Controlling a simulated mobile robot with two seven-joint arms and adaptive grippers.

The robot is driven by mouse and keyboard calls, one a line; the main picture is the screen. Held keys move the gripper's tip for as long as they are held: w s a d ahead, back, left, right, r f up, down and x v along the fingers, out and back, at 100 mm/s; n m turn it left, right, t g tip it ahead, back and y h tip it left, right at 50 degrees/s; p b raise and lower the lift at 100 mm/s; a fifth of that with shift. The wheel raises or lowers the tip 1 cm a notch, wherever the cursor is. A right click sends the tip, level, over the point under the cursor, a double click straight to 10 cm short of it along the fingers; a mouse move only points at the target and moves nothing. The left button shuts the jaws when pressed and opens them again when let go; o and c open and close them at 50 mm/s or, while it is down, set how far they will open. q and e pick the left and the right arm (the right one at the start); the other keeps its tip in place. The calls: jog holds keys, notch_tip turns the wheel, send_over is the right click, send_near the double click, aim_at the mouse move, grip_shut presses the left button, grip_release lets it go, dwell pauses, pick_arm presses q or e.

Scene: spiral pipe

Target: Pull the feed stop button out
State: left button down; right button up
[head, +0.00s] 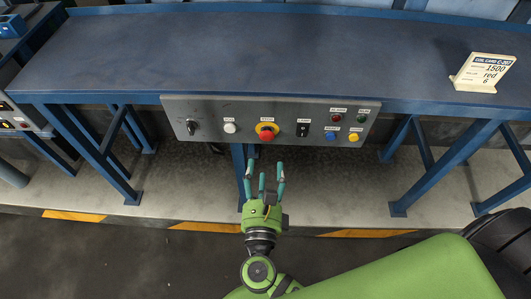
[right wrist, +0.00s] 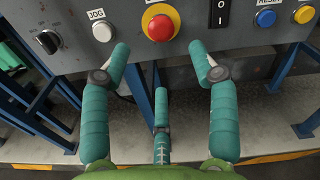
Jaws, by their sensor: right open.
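The feed stop button (head: 266,134) is a red mushroom head on a yellow ring, on the grey control panel (head: 210,110) under the table's front edge. In the right wrist view the red button (right wrist: 160,27) is at the top centre, ahead of the fingers. My right gripper (head: 265,177) is below and in front of the button, apart from it. In the right wrist view its teal fingers (right wrist: 160,70) are spread open with nothing between them. My left gripper is not in view.
Left of the button are a white jog button (head: 230,128) and a black knob (head: 191,127). To its right are a black switch (head: 303,130), a blue button (head: 330,136) and a yellow button (head: 353,138). A sign (head: 483,72) stands on the blue table (head: 250,50).

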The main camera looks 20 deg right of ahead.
jog(key=shift+v, duration=1.2)
jog(key=s+a+f+n+g+y, duration=0.1)
jog(key=f+n+g+y, duration=0.15)
jog(key=f+n, duration=0.6)
jog(key=s+a+f+n+g+y, duration=0.1)
jog(key=f+n+y, duration=0.3)
jog(key=f+n, duration=0.45)
jog(key=s+f+n+g+y, duration=0.1)
jog(key=s+f+n+y, duration=0.15)
jog(key=f+n, duration=0.6)
jog(key=s+d+f+n+g+h, duration=0.1)
jog(key=s+d+f+n+g, duration=0.4)
jog(key=s+f, duration=0.5)
jog(key=s+d+f+n+g+h, duration=0.1)
jog(key=s+d+f+n+g, duration=0.5)
jog(key=s, duration=0.8)
jog(key=d+f+n, duration=0.1)
jog(key=d+f, duration=0.2)
jog(key=f, duration=0.1)
jog(key=shift+s+d+h, duration=0.15)
jog(key=shift+d+h, duration=0.1)
jog(key=shift+h, duration=0.15)
jog(key=shift+g, duration=0.25)
